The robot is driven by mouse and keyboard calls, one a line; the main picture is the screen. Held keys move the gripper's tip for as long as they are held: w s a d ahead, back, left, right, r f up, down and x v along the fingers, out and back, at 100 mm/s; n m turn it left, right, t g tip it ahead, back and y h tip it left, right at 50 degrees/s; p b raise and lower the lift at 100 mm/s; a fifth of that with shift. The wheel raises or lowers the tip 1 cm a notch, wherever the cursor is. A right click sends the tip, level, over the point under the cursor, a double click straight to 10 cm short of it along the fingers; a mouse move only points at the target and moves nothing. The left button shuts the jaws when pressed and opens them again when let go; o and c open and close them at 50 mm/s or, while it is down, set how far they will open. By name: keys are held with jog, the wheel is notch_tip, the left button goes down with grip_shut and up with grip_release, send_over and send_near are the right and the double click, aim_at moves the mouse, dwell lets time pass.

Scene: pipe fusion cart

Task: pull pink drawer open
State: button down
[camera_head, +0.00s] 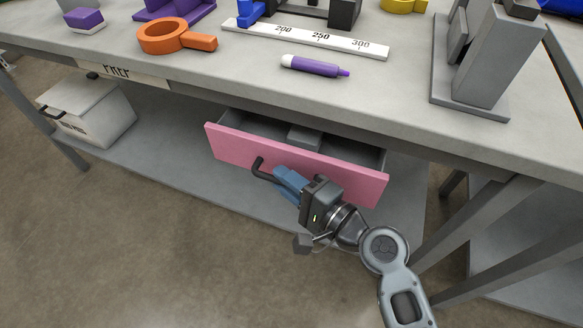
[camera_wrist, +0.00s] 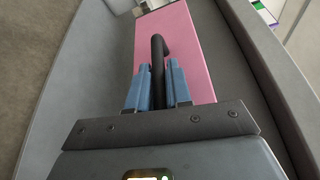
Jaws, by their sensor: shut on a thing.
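The pink drawer (camera_head: 232,148) hangs under the grey workbench top and stands partly open, with its inside and a grey block (camera_head: 305,137) in it visible from above. Its dark bar handle (camera_head: 258,167) runs across the front. My gripper (camera_head: 284,179) is at the handle, with its blue fingers shut on the bar. In the wrist view the pink front (camera_wrist: 195,50) fills the middle, and the dark handle (camera_wrist: 157,70) passes between the two blue fingers (camera_wrist: 157,90). The right part of the handle is hidden behind my gripper in the head view.
The workbench top (camera_head: 400,90) holds an orange ring tool (camera_head: 170,37), a white ruler (camera_head: 300,38), a purple marker (camera_head: 315,66) and a grey stand (camera_head: 490,65). A white box (camera_head: 88,108) sits on the lower shelf at left. Table legs (camera_head: 465,225) stand at right. The floor in front is clear.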

jog(key=s+a, duration=0.2)
jog(key=s, duration=0.5)
jog(key=s+a, duration=0.3)
jog(key=s, duration=0.5)
jog(key=shift+a, duration=0.25)
jog(key=shift+s, duration=0.1)
jog(key=c, duration=1.1)
grip_release()
jog(key=b+v, duration=0.2)
jog(key=v, duration=0.5)
jog(key=shift+s+d, duration=0.25)
jog(key=shift+d, duration=0.05)
